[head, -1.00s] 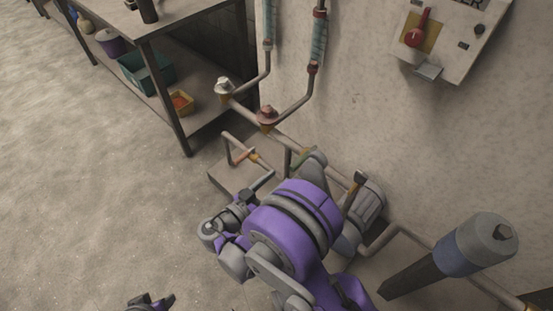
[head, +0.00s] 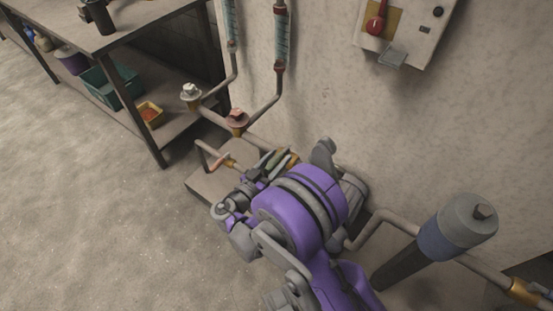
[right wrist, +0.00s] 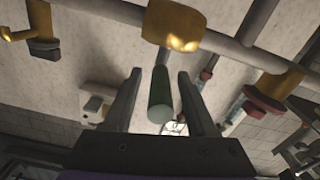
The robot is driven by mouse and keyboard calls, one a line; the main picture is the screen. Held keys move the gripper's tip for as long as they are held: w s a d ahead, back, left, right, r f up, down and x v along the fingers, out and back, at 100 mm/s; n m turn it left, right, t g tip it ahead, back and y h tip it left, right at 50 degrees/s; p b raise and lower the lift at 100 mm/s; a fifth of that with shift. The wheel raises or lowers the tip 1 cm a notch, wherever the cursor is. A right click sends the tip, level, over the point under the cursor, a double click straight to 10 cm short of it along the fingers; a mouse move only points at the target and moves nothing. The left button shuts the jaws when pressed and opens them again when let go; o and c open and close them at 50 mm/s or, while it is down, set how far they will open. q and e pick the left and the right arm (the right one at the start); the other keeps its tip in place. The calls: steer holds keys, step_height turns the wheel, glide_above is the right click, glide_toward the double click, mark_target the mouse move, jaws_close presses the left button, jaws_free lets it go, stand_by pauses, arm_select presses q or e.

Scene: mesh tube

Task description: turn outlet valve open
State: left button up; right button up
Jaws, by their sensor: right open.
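The valve with a green lever (head: 276,158) sits on the pipe low by the wall in the head view, partly hidden by my right arm. In the right wrist view its green handle (right wrist: 160,95) hangs from a brass body (right wrist: 173,25) on the pipe. My right gripper (right wrist: 160,76) is open, with one finger on each side of the handle. Gaps show between the handle and both fingers. The gripper (head: 268,170) is small and partly covered in the head view. My left gripper is not in view.
A white-capped valve (head: 190,92) and a red-capped valve (head: 237,120) stand on pipes behind. A grey and blue cylinder (head: 455,230) stands at right. A wall panel (head: 405,30) has a red lever. A shelved bench (head: 130,35) is at left; floor before it is clear.

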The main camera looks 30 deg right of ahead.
jaws_close()
stand_by(1.4)
